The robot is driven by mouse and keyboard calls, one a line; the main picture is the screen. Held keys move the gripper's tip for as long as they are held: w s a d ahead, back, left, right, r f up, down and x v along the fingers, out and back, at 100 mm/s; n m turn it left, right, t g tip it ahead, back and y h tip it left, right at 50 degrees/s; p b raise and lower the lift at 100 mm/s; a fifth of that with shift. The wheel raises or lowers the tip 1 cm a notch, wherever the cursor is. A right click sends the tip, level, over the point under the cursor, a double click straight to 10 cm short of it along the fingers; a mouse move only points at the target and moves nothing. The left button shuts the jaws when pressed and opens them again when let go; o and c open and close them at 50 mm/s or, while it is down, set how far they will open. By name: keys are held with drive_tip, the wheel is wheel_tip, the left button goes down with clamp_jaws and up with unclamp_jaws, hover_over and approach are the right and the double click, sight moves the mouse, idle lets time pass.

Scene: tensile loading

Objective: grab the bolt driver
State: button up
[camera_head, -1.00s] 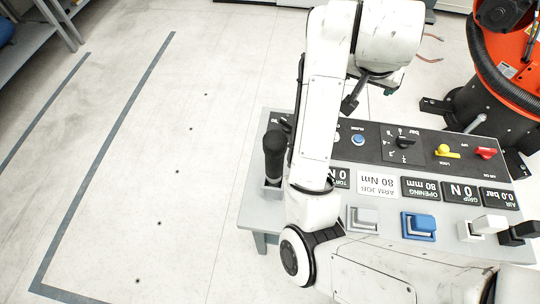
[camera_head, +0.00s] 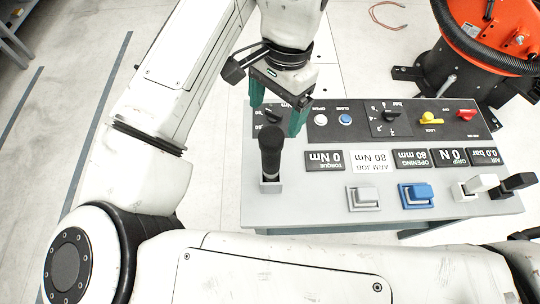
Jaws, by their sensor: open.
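The bolt driver (camera_head: 270,152) is a black, round-headed handle standing upright in a small grey holder (camera_head: 271,187) at the left end of the grey bench. My gripper (camera_head: 277,116) has two green fingers pointing down. It is open and empty, with one finger to the left and one to the right of the driver's top in the picture. The fingers look above or behind the driver's head; I cannot tell the exact distance. The driver's lower shaft is hidden in the holder.
The bench (camera_head: 320,208) carries a black control panel (camera_head: 365,122) with knobs and buttons, several labels, a grey block (camera_head: 363,198), a blue block (camera_head: 415,195) and white and black blocks to the right. An orange machine (camera_head: 490,35) stands behind right.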

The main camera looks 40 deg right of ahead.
sight(272, 133)
drive_tip(key=shift+s+a+f+p, duration=0.1)
drive_tip(key=shift+a+f+p, duration=0.15)
drive_tip(key=shift+f, duration=1.1)
drive_tip(key=shift+w+a+f+p, duration=0.15)
drive_tip(key=shift+f+p, duration=0.15)
drive_tip(key=shift+f, duration=1.1)
drive_tip(key=shift+s+a+f+p, duration=0.15)
drive_tip(key=shift+a+f+p, duration=0.1)
drive_tip(key=shift+f, duration=1.1)
clamp_jaws()
drive_tip(key=shift+r, duration=0.1)
